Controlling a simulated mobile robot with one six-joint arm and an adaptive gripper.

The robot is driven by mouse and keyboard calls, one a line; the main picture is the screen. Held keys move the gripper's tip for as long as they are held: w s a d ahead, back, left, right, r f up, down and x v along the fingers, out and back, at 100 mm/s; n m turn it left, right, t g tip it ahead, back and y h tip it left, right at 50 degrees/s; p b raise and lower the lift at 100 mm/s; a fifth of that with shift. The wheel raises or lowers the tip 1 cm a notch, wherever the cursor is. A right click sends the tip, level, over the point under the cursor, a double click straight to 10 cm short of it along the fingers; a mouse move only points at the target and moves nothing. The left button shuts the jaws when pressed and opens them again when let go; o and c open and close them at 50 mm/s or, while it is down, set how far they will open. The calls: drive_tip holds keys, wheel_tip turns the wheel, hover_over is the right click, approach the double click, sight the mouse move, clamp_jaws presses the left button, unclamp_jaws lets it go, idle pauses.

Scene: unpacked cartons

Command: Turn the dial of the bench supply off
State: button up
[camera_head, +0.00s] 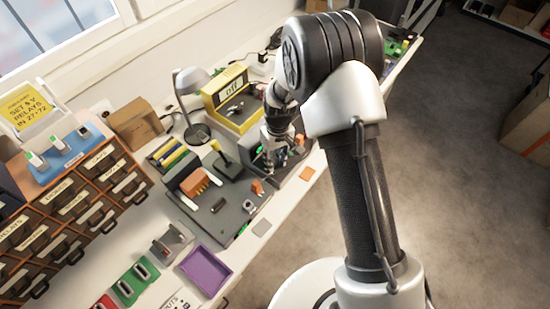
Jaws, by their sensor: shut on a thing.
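I cannot tell for sure which of the two is the bench supply. My gripper (274,152) points down at the dark unit and is shut on a small part there, seemingly the dial. The fingers and wrist hide that part, so its setting cannot be read.
A grey board (214,212) with an orange connector (195,183) lies left of my gripper. A desk lamp (192,84) stands behind it. A purple tray (205,270) is at the front edge and a drawer cabinet (75,200) at the left.

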sight(277, 160)
drive_tip(key=shift+n, duration=1)
drive_tip(key=o, duration=1.1)
drive_tip(key=r, duration=1.2)
drive_tip(key=shift+w+d, duration=0.2)
drive_tip(key=shift+d, duration=0.05)
